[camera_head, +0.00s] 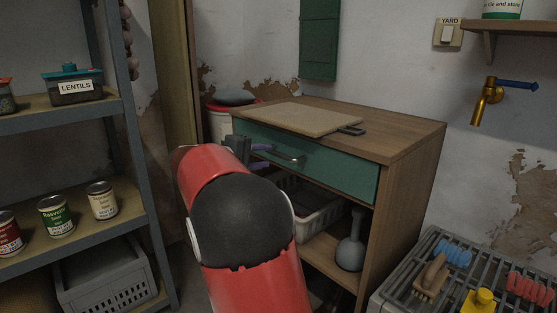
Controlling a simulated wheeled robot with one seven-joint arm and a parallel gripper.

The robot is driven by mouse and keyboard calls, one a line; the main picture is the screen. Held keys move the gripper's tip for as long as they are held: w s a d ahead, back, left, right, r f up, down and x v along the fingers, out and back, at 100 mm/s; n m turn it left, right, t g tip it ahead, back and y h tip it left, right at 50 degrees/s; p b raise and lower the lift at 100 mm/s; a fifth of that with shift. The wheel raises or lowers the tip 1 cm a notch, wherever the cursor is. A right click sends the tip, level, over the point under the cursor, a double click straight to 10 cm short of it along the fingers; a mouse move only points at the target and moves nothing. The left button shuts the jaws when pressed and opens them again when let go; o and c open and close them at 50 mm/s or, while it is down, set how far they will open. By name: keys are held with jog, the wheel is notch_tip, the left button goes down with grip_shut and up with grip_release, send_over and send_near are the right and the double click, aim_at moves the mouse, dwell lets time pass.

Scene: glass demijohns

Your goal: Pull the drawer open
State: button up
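The wooden cabinet (412,140) stands against the back wall. Its green drawer front (345,172) looks flush with the cabinet, so the drawer appears shut. A metal bar handle (292,159) runs across the left part of the drawer front. My gripper (264,150) is at the left end of this handle, with purplish fingers pointing towards it. My red and black arm hides much of the gripper. I cannot tell whether the fingers are apart or closed, or whether they touch the handle.
A board (300,119) lies on the cabinet top. A white basket (318,222) and a grey plunger-like object (350,248) sit below the drawer. A shelf rack (135,150) stands at left. A slatted rack (400,285) with brushes is at lower right.

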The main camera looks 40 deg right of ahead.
aim_at(278, 156)
jog(key=x, duration=0.7)
grip_shut()
jog(key=shift+a, duration=0.1)
